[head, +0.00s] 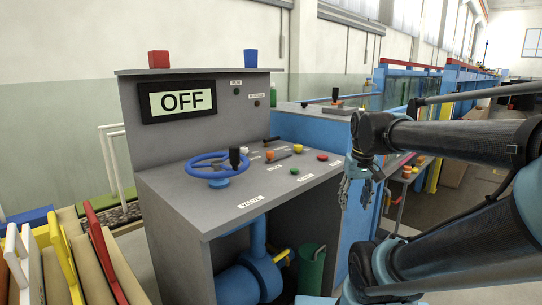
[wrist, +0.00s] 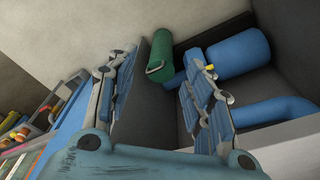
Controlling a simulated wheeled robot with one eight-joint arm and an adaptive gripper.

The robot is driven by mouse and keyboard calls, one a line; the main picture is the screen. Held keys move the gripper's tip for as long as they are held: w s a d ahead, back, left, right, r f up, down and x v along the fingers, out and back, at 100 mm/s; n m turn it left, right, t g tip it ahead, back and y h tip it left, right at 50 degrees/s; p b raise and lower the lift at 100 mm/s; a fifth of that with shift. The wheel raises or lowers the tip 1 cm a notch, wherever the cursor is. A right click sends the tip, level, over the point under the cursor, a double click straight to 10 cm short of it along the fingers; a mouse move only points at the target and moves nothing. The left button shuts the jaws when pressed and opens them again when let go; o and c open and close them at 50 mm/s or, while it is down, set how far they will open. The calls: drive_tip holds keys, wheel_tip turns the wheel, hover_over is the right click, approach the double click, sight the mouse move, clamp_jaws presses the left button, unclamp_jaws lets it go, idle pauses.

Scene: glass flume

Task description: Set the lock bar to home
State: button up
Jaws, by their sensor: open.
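The grey control console (head: 190,185) stands at the centre of the head view. A short bar with an orange knob (head: 270,155) lies on its sloping top, behind a small label that may read "LOCK"; this looks like the lock bar, but its exact setting is too small to tell. My gripper (head: 356,190) hangs to the right of the console, apart from it, pointing down. It is open and empty. In the wrist view, my gripper's fingers (wrist: 157,90) are spread, with the area below the console beyond them. The bar does not show in the wrist view.
A blue valve wheel (head: 215,167) with a dark knob stands left of the bar. Yellow (head: 298,148) and red (head: 322,157) buttons lie to its right. An OFF display (head: 180,101) is above. A green cylinder (wrist: 159,52) and blue pipework (wrist: 230,55) sit below the console top.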

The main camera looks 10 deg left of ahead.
drive_tip(key=w+a+r+n, duration=0.2)
drive_tip(key=w+a+r, duration=0.3)
drive_tip(key=w+r, duration=0.35)
wheel_tip(320, 180, up, 14)
drive_tip(key=n+g, duration=0.2)
drive_tip(key=n, duration=0.2)
hover_over(271, 152)
wheel_tip(271, 152, down, 17)
drive_tip(key=shift+w+r, duration=0.1)
